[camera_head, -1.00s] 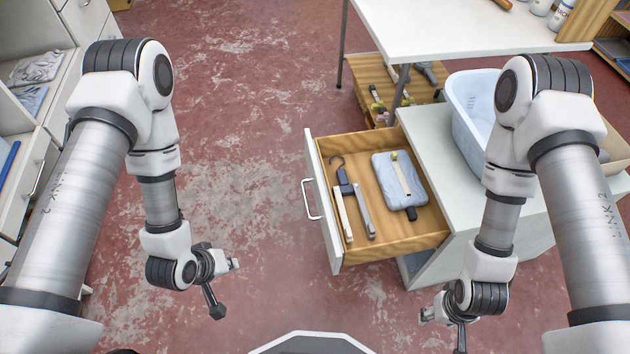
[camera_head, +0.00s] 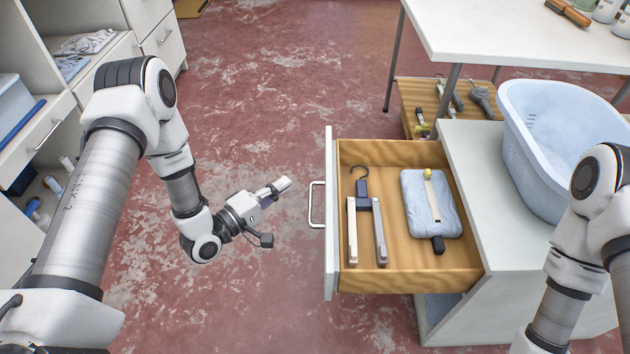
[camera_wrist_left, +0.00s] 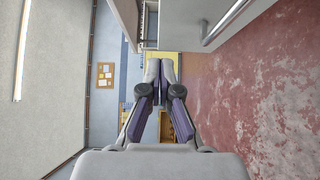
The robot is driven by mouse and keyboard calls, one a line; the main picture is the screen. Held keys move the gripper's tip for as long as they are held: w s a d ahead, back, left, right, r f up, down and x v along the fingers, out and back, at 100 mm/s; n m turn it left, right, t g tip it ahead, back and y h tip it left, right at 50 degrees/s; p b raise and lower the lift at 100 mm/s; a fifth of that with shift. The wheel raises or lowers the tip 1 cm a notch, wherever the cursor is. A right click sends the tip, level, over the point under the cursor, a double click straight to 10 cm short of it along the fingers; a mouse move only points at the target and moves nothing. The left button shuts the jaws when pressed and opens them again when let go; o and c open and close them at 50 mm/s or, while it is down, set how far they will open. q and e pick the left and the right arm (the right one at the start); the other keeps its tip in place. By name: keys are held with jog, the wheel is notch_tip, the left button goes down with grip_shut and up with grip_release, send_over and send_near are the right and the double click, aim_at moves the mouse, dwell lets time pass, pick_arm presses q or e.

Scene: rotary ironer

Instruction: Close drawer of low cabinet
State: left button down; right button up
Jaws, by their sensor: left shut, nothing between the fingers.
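The wooden drawer (camera_head: 400,278) of the low white cabinet (camera_head: 500,190) stands pulled out toward the left in the head view. Its white front panel (camera_head: 331,240) carries a bar handle (camera_head: 317,205) on the outer face. My left gripper (camera_head: 285,185) is shut and empty, a little left of the handle and apart from it in that view. In the left wrist view the shut fingers (camera_wrist_left: 160,72) point forward, with a metal bar (camera_wrist_left: 222,22), likely the handle, at upper right. My right gripper is out of view; only part of its arm shows at the right edge.
The drawer holds a folding hanger (camera_head: 365,215) and a folded light-blue item (camera_head: 431,205). A blue basin (camera_head: 560,140) stands on the cabinet. A white table (camera_head: 500,35) is behind. Shelves and drawers line the left side. Red floor (camera_head: 270,100) is open between.

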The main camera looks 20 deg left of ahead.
aim_at(311, 193)
pick_arm(q)
jog(key=w+d+b, duration=0.1)
jog(key=w+d, duration=0.1)
jog(key=w+d+b, duration=0.1)
jog(key=w+d, duration=0.2)
jog(key=shift+d+f, duration=0.15)
jog(key=shift+d, duration=0.15)
jog(key=shift+w+d, duration=0.15)
jog(key=shift+d, duration=0.15)
